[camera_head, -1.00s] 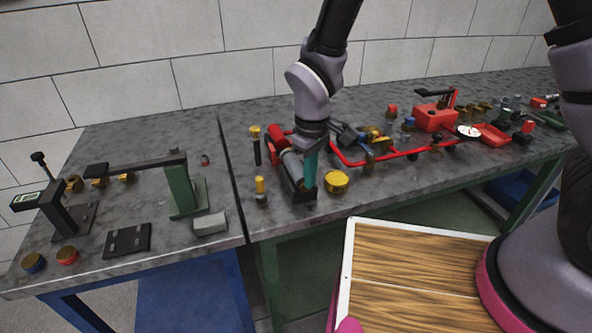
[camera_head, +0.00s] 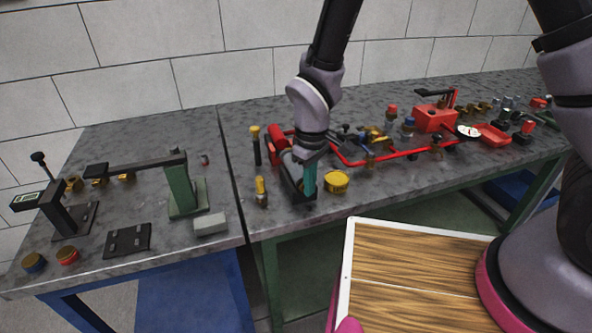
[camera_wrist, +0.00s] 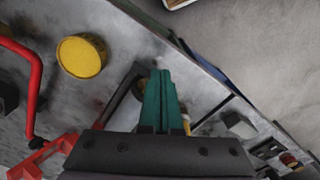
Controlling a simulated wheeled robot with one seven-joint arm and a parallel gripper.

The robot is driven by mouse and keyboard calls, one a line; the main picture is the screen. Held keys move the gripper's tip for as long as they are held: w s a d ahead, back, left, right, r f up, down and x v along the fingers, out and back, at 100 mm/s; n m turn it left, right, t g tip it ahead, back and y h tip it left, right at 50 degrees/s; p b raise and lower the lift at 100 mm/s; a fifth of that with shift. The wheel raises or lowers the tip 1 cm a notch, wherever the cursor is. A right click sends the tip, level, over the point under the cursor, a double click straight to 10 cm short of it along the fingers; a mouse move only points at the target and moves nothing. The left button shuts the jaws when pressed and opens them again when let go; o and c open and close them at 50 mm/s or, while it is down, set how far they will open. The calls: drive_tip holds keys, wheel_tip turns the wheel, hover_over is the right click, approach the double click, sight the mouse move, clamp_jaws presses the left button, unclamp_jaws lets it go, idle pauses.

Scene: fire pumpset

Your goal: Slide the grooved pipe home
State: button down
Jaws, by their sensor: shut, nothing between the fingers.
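My gripper (camera_head: 309,190) reaches down at the front end of a dark cradle (camera_head: 297,193) on the grey bench. Its teal fingers are shut, with nothing seen between them. In the wrist view the closed fingers (camera_wrist: 161,80) point toward the bench's front edge. A red pipe piece (camera_head: 278,140) lies at the back of the cradle. A greyish pipe section (camera_head: 290,165) lies in front of it, partly hidden by my wrist, so I cannot tell whether the two meet. I cannot tell whether the fingers touch the pipe.
A yellow round cap (camera_head: 336,181) stands just right of the gripper and also shows in the wrist view (camera_wrist: 82,56). Yellow-topped tools (camera_head: 261,192) stand to the left. A red pipe frame (camera_head: 385,157) runs to the right. A gap (camera_head: 236,195) separates the two benches.

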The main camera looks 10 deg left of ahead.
sight(301, 183)
drive_tip(key=shift+f, duration=0.4)
drive_tip(key=shift+w+a, duration=0.4)
drive_tip(key=shift+w, duration=0.2)
drive_tip(key=shift+w+a, duration=0.35)
drive_tip(key=shift+w, duration=0.25)
idle(0.5)
drive_tip(key=shift+s+d, duration=0.15)
drive_tip(key=shift+s, duration=0.1)
idle(0.6)
drive_tip(key=shift+s+a, duration=0.15)
drive_tip(key=shift+a, duration=0.05)
drive_tip(key=shift+s+a, duration=0.2)
drive_tip(key=shift+a, duration=0.1)
drive_tip(key=shift+w+a, duration=0.15)
drive_tip(key=shift+w, duration=0.1)
idle(0.6)
drive_tip(key=shift+s, duration=0.15)
drive_tip(key=shift+s+d+r, duration=0.1)
drive_tip(key=shift+s+d, duration=0.15)
drive_tip(key=shift+s, duration=0.1)
